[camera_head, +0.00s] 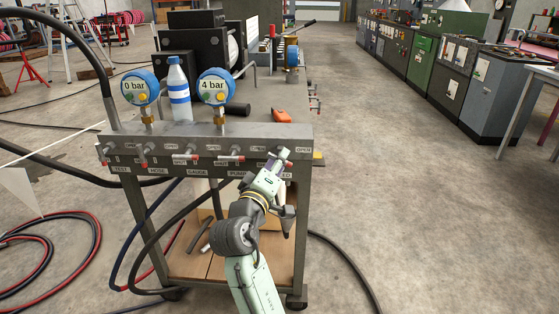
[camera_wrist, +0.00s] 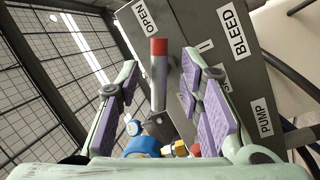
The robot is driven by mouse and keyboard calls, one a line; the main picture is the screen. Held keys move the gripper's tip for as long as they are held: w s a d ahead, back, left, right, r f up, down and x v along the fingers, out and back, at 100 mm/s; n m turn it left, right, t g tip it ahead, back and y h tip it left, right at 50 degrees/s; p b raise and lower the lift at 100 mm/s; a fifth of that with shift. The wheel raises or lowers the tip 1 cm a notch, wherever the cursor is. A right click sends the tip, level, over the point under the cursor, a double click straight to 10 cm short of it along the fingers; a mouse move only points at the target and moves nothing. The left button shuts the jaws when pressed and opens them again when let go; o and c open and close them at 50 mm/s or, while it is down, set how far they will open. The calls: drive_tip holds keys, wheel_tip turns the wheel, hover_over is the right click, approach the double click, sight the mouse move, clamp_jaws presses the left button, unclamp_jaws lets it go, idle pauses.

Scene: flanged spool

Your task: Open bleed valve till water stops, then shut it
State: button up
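The bleed valve handle (camera_wrist: 159,85), a grey lever with a red tip, stands between my fingers in the wrist view. The BLEED label (camera_wrist: 233,28) and an OPEN label (camera_wrist: 146,17) are on the panel beside it. My gripper (camera_wrist: 163,68) is open, its purple-padded fingers on either side of the lever with gaps showing. In the head view my gripper (camera_head: 284,164) is at the right end of the valve panel (camera_head: 205,143) and hides much of the bleed valve. One gauge (camera_head: 139,86) reads 0 bar, the other (camera_head: 214,86) 4 bar. I see no water flowing.
Several other red-tipped valves line the panel to the left. A bottle (camera_head: 179,92) and an orange object (camera_head: 282,116) are on the cart top. Black hoses hang around the cart. The floor (camera_head: 410,200) to the right is mostly clear.

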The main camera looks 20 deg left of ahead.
drive_tip(key=s, duration=1)
drive_tip(key=shift+s+f, duration=0.35)
drive_tip(key=shift+s, duration=0.05)
idle(1.0)
drive_tip(key=shift+o, duration=0.8)
drive_tip(key=shift+w+a, duration=0.1)
drive_tip(key=shift+w, duration=0.3)
drive_tip(key=w+a+r+n+g+y+b, duration=0.3)
drive_tip(key=w+r+n+y+b, duration=0.1)
drive_tip(key=w+y, duration=0.4)
drive_tip(key=s+d+n+g+y+b, duration=0.2)
drive_tip(key=d+n+g+y+b, duration=0.4)
drive_tip(key=d, duration=0.6)
drive_tip(key=shift+m+g+h, duration=0.5)
drive_tip(key=shift+m+h, duration=0.2)
drive_tip(key=shift+h, duration=0.2)
drive_tip(key=p+x, duration=0.3)
drive_tip(key=x, duration=0.7)
drive_tip(key=shift+a+f, duration=0.1)
drive_tip(key=shift+a, duration=0.15)
